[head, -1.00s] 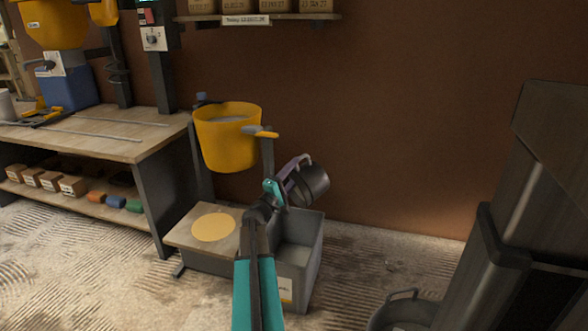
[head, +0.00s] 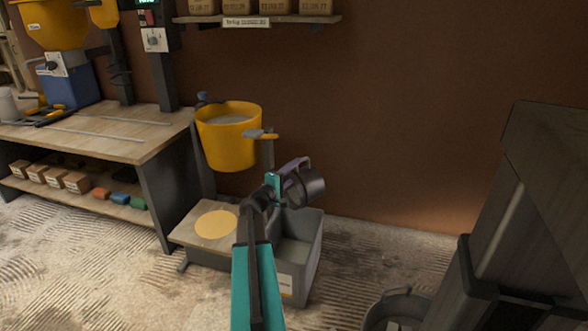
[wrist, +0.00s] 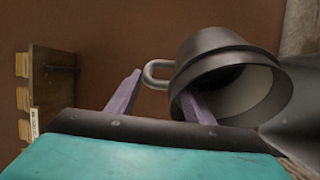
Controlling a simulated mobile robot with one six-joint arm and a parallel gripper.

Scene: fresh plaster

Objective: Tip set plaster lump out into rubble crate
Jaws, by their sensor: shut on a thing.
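My gripper (head: 280,184) holds a dark grey bucket (head: 305,187) tipped on its side above the grey crate (head: 315,260). In the wrist view, the two purple fingers (wrist: 160,98) are at the bucket's handle side, one overlapping its mouth. The bucket (wrist: 215,45) has a loop handle and a dark hollow with a pale inner wall. I cannot make out a plaster lump in it. The crate stands open on the floor with a pale label on its front; my arm hides part of it.
A wooden board (head: 190,230) with a round yellow disc is left of the crate. A yellow bucket (head: 230,145) is mounted above it. A workbench (head: 120,135) stands left, and another grey bucket (head: 398,312) at the bottom right. A shelf (head: 262,18) hangs above.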

